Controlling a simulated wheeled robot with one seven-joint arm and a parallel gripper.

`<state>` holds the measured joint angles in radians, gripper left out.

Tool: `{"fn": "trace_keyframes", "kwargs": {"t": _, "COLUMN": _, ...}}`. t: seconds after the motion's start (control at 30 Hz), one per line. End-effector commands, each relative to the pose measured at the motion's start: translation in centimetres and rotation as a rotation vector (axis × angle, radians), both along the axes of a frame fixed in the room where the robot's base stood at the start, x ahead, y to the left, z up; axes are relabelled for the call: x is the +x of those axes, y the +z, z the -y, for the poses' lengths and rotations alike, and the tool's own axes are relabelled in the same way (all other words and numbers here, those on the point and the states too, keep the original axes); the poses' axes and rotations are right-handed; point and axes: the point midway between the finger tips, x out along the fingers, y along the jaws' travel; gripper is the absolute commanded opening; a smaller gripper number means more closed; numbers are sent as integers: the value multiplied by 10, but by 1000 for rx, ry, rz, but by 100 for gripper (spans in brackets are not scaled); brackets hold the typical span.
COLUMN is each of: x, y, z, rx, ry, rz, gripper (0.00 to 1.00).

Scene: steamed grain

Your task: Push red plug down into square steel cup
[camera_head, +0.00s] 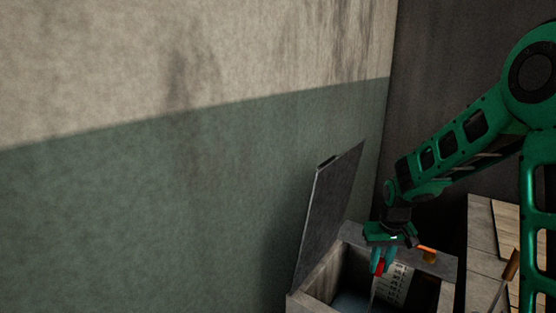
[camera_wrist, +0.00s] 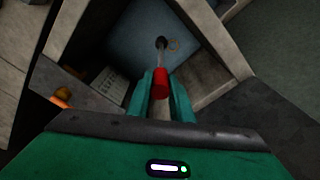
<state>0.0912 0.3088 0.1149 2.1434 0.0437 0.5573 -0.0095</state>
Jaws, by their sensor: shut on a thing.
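My gripper (camera_wrist: 161,90) is shut on the red plug (camera_wrist: 160,79), whose red end sticks out past the fingertips. The plug (camera_head: 379,268) also shows as a small red spot at my gripper (camera_head: 383,262) in the head view, over the open box. In the wrist view a small dark opening (camera_wrist: 161,42) lies just beyond the plug's end, in the blue-grey floor of the box. I cannot make out whether this is the square steel cup. Whether the plug touches it cannot be told.
The wooden-walled box (camera_head: 318,284) has a raised dark lid (camera_head: 330,205) on its left side. A card with printed marks (camera_head: 394,285) stands inside. An orange object (camera_head: 427,253) sits on the rim. A wooden table (camera_head: 484,235) is at the right.

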Motion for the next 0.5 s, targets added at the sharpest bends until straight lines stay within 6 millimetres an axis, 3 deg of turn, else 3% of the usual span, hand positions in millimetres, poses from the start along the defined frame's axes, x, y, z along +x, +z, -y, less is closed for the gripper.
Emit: {"fn": "trace_keyframes", "kwargs": {"t": 0.5, "x": 0, "y": 32, "z": 0, "rx": 0, "ry": 0, "rz": 1, "gripper": 0}}
